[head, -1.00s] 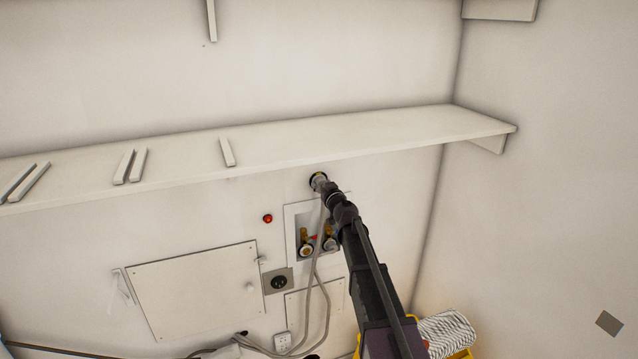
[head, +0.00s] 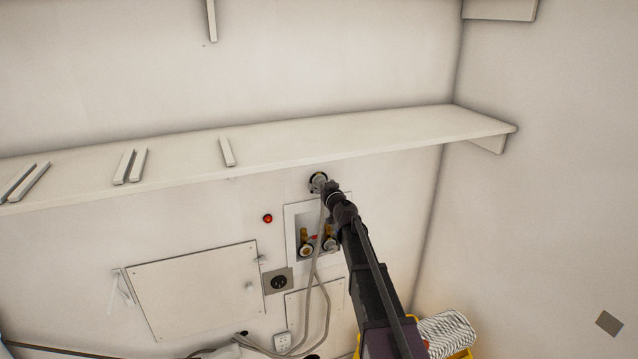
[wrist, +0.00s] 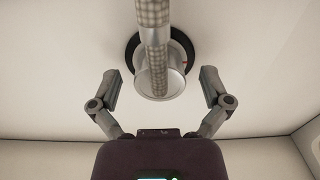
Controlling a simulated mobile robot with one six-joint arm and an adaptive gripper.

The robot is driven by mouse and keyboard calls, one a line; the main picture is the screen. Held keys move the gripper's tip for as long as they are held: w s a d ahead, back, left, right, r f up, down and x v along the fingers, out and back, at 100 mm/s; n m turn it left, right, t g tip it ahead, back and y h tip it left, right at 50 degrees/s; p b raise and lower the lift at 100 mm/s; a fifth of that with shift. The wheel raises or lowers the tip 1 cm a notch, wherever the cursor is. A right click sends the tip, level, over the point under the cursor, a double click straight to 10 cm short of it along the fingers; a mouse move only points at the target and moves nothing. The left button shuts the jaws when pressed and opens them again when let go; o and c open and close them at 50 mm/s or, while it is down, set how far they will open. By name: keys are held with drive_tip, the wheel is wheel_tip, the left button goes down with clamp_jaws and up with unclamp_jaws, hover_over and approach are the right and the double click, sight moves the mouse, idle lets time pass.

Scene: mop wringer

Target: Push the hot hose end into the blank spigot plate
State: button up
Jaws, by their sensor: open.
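The hot hose end (wrist: 172,84) is a silver metal collar on a grey braided hose (wrist: 153,22). In the wrist view it stands against the blank spigot plate (wrist: 188,48), a black round disc on the wall with a small red mark. How deep it sits is hidden by the collar. My gripper (wrist: 161,88) is open, one finger on each side of the collar, with gaps to both. In the head view the plate (head: 313,177) is just under the shelf, with my gripper (head: 328,188) close below right and the hose hanging down.
A recessed valve box (head: 291,222) with brass fittings is below the plate. The shelf (head: 380,133) runs close above. A red button (head: 267,218), a socket (head: 279,282) and a panel (head: 195,290) are left. A mop (head: 447,333) is at lower right.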

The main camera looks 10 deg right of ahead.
drive_tip(key=shift+s, duration=0.15)
drive_tip(key=v, duration=1.1)
drive_tip(key=shift+s, duration=0.35)
drive_tip(key=shift+d, duration=0.1)
drive_tip(key=s+a+f+n+g+y, duration=0.1)
drive_tip(key=s+a+f+g, duration=0.35)
drive_tip(key=s+f, duration=0.2)
drive_tip(key=s+a+f+n+g+y, duration=0.25)
drive_tip(key=s+f+g, duration=0.25)
drive_tip(key=s, duration=0.3)
drive_tip(key=s+d+f+m+g+h, duration=0.3)
drive_tip(key=s+d+g+h, duration=0.1)
drive_tip(key=s, duration=0.4)
drive_tip(key=s+d+f+m+g+h, duration=0.3)
drive_tip(key=s+d+f+g+h, duration=0.1)
drive_tip(key=s, duration=0.5)
drive_tip(key=shift+s+d, duration=0.35)
drive_tip(key=shift+d, duration=0.1)
